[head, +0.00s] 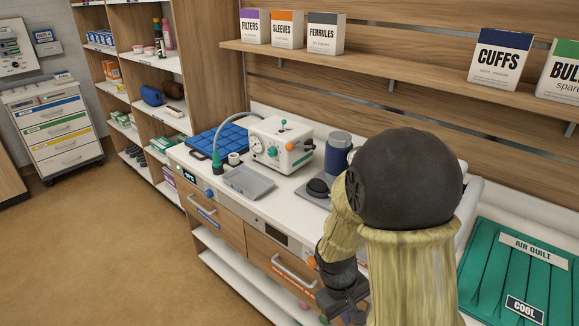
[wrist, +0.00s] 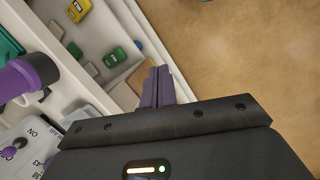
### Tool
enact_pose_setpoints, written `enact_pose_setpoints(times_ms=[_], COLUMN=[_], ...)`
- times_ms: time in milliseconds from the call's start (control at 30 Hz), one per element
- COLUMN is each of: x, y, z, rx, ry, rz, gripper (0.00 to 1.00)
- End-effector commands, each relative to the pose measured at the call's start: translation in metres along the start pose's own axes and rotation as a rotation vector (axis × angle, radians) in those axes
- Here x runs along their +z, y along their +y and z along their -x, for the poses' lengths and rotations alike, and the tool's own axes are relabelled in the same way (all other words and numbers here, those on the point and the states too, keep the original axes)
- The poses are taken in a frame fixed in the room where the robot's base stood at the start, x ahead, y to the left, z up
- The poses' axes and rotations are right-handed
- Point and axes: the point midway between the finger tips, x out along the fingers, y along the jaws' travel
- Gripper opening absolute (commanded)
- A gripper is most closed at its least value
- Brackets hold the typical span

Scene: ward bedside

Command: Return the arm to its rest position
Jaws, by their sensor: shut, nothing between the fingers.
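My arm stands in the right half of the head view, a pale ribbed sleeve under a large dark rounded joint. My gripper hangs low in front of the cabinet, partly visible at the bottom of the head view (head: 345,305); its fingertips are hard to make out there. In the wrist view my gripper (wrist: 158,85) shows its two purple-grey fingers pressed together with nothing between them. They point past the edge of a white compartment, with brown floor beyond.
The white counter holds a grey tray (head: 249,183), a white device with a gauge (head: 280,145) and a blue-and-silver canister (head: 338,155). A green air quilt (head: 520,255) lies at right. In the wrist view, a white compartment (wrist: 105,20) holds coloured tags. Open floor (head: 100,240) lies at left.

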Motion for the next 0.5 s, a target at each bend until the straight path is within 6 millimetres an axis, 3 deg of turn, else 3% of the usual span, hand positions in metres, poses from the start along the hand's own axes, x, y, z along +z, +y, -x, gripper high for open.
enact_pose_setpoints(times_ms=[33,300,500], x=[0.008,0.041,0.053], y=[0.005,0.019,0.024], z=[0.018,0.077,0.095], rx=[-0.026,-0.121,-0.141], ry=[0.045,0.258,0.336], rz=[-0.065,-0.375,-0.489], gripper=[0.0,0.0,0.0])
